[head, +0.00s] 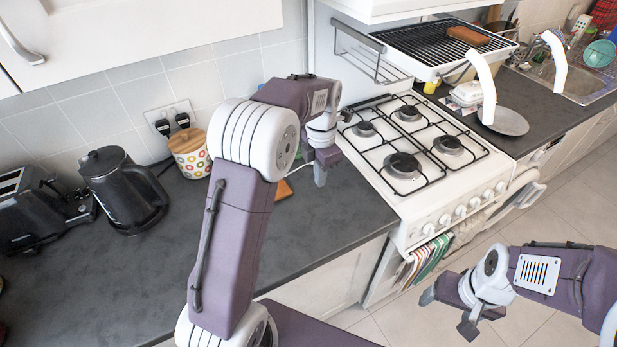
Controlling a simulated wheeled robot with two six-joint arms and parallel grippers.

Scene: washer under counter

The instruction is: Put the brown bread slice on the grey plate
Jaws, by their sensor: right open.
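The grey plate (508,122) lies on the dark counter right of the cooker, partly behind a white curved piece. My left gripper (321,172) is over the left counter near the cooker's edge, far from slice and plate; its finger gap cannot be made out. My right gripper (448,312) is open and empty, low over the floor in front of the cooker.
The hob (408,139) has black pan supports. A kettle (122,190), toaster (38,212) and spotted canister (190,153) stand on the left counter. White curved pieces (484,85) rise near the plate.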

